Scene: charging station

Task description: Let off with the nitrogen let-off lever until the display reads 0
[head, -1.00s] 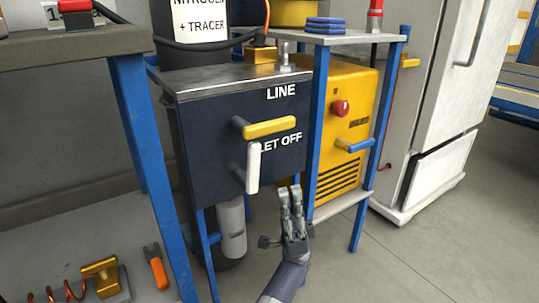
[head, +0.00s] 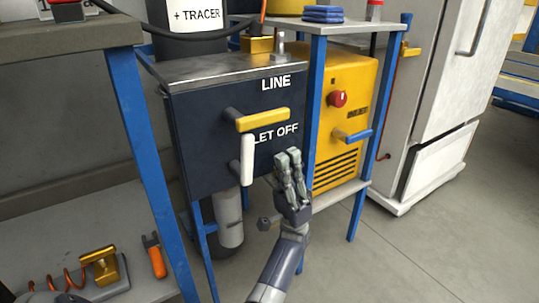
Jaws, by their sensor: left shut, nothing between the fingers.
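The dark panel box (head: 195,135) carries the words LINE and LET OFF. A yellow lever (head: 262,120) lies level under LINE. The white let-off lever (head: 247,160) hangs straight down, left of and below the words LET OFF. My left gripper (head: 288,156) is shut and empty, fingers pointing up, just right of the white lever and apart from it in the picture. It overlaps the panel's lower right corner. No display with a reading is visible. My right gripper is not in view.
A blue-legged table (head: 150,170) stands at left, with an orange-handled tool (head: 155,257) and a gold block (head: 101,265) on the low surface beside it. A yellow machine (head: 340,85) with a red button stands right of the panel. Open floor lies at right.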

